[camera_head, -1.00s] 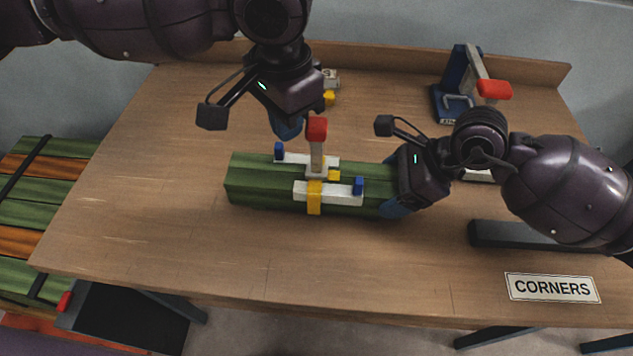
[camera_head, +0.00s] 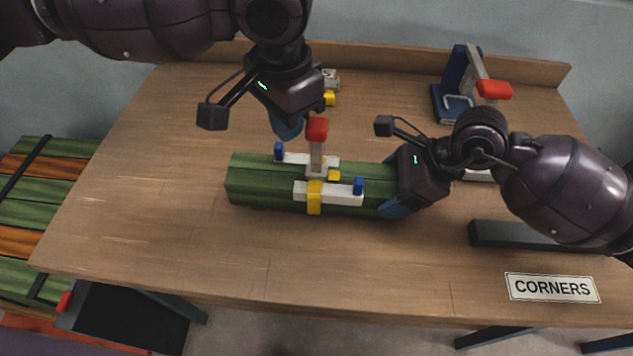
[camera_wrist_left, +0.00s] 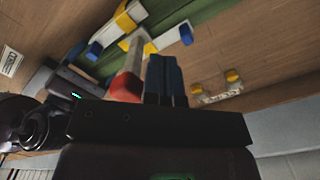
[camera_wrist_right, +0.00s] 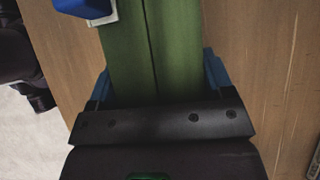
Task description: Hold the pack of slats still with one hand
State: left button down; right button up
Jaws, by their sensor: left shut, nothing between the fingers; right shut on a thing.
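The pack of green slats (camera_head: 258,191) lies on the wooden table. A clamp tool (camera_head: 317,160) with a red-tipped upright handle, white bars with blue ends and a yellow strap sits across the pack's middle. My right gripper (camera_head: 393,200) is shut on the pack's right end; in the right wrist view its blue fingers (camera_wrist_right: 158,85) flank the green slats (camera_wrist_right: 150,45). My left gripper (camera_head: 287,128) is shut and empty, above and behind the pack, near the red handle tip. In the left wrist view its closed blue fingers (camera_wrist_left: 165,78) are beside the red handle tip (camera_wrist_left: 126,88).
A blue tool with a red-tipped lever (camera_head: 452,95) stands at the back right. A small part with yellow pieces (camera_head: 329,88) lies behind my left gripper. A dark bar (camera_head: 500,234) and a CORNERS label (camera_head: 551,288) are at the right. The table's front left is clear.

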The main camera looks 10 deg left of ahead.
aim_at(320, 122)
pick_arm(q)
jog(key=shift+d+f, duration=0.15)
jog(key=shift+d, duration=0.95)
jog(key=shift+d+f, duration=0.15)
jog(key=shift+d, duration=0.95)
jog(key=shift+a+r, duration=0.2)
jog(key=shift+a, duration=0.9)
jog(key=shift+a+r, duration=0.15)
jog(key=shift+a, duration=0.95)
jog(key=shift+d, duration=0.2)
jog(key=shift+a, duration=0.2)
dwell(0.7)
dwell(2.2)
